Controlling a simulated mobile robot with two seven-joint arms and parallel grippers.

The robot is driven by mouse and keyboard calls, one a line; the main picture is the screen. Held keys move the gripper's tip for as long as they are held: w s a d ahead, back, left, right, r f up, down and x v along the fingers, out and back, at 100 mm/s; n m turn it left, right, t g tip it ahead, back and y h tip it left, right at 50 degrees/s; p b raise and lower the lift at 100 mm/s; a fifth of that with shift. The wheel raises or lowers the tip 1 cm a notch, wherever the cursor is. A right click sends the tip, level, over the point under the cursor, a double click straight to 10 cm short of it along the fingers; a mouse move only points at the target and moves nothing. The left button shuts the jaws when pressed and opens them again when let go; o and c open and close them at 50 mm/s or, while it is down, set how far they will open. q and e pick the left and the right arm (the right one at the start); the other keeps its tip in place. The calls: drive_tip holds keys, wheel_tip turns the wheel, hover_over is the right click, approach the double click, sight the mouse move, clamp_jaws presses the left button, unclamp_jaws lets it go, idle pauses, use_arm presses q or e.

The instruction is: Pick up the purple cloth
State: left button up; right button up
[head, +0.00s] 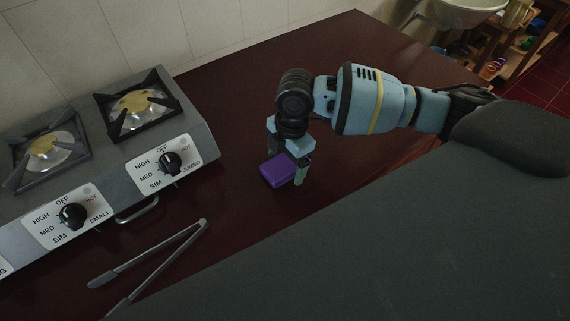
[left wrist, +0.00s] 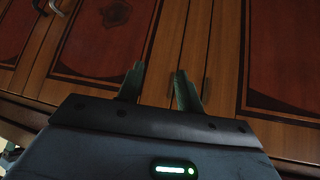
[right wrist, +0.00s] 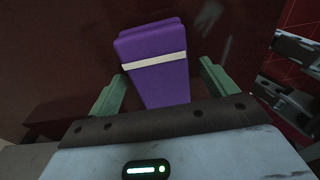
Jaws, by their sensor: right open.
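The purple cloth (head: 277,171) is a folded block with a pale band, lying on the dark red counter (head: 240,215) to the right of the stove. My right gripper (head: 289,168) points down at the cloth. In the right wrist view the cloth (right wrist: 157,84) lies between the open green fingers of my right gripper (right wrist: 160,88), with a gap on each side. Its far end reaches beyond the fingertips. My left gripper (left wrist: 157,82) is open and empty, in front of wooden cabinet doors (left wrist: 195,50); it does not show in the head view.
A gas stove (head: 205,140) with knobs stands left of the cloth. Metal tongs (head: 150,262) lie on the counter in front of the stove. A pale basin (head: 462,12) is at the top right. The counter behind the right arm is clear.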

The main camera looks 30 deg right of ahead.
sight(285, 163)
drive_tip(key=c, duration=1.1)
drive_tip(key=shift+r, duration=0.2)
drive_tip(key=shift+r, duration=0.2)
wheel_tip(285, 163, up, 3)
drive_tip(key=shift+s, duration=0.15)
drive_tip(key=s, duration=1)
drive_tip(key=s+r+p, duration=0.1)
drive_tip(key=s, duration=0.4)
drive_tip(key=shift+s+a+r, duration=0.1)
drive_tip(key=shift+s, duration=0.25)
